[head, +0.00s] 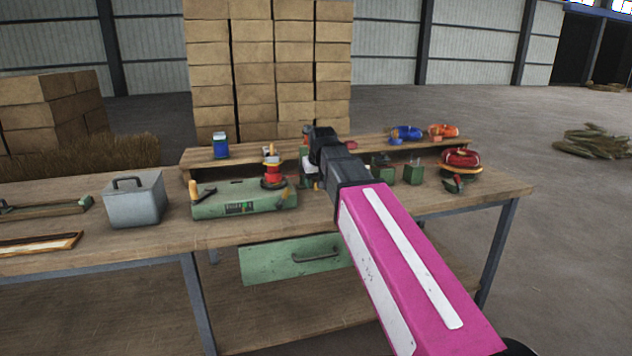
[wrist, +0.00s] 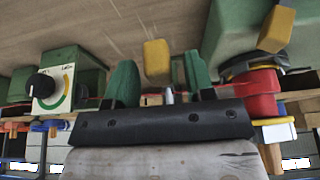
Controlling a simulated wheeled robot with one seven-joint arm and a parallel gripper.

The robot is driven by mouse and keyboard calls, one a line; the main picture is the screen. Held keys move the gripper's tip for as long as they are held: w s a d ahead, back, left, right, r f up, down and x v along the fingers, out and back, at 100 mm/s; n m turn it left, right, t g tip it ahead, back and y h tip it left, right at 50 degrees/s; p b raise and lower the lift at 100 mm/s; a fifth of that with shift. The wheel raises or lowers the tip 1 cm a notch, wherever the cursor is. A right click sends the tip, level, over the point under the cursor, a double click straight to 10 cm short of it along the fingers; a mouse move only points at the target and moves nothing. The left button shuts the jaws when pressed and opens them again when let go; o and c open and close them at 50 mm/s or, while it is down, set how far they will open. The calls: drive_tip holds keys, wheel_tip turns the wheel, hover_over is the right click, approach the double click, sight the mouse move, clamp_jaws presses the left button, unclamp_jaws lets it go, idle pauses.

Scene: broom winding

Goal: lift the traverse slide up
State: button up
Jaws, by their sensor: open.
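A yellow block (wrist: 157,62), which looks like the grip of the traverse slide, shows between and just beyond my fingertips in the wrist view. A short metal pin (wrist: 168,95) shows near it. My gripper (wrist: 161,78) is open, with one green finger on each side of the block. I see no contact between fingers and block. A red spool (wrist: 262,92) with a yellow handle (wrist: 276,28) stands to the right; the red spool also shows on the green machine base (head: 245,203) in the head view. My arm hides the gripper and slide in the head view.
A green box with a dial (wrist: 52,88) is left of my gripper in the wrist view. A grey lidded box (head: 134,203) stands on the workbench (head: 100,240). Blue (head: 405,132) and orange (head: 443,130) coils sit on the rear shelf, a red coil (head: 461,158) at right.

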drive_tip(key=shift+c, duration=0.3)
clamp_jaws()
drive_tip(key=shift+r, duration=1.85)
drive_tip(key=shift+o, duration=0.3)
unclamp_jaws()
drive_tip(key=v, duration=1)
drive_tip(key=shift+s+r, duration=0.2)
drive_tip(key=shift+r, duration=0.15)
drive_tip(key=shift+d, duration=0.1)
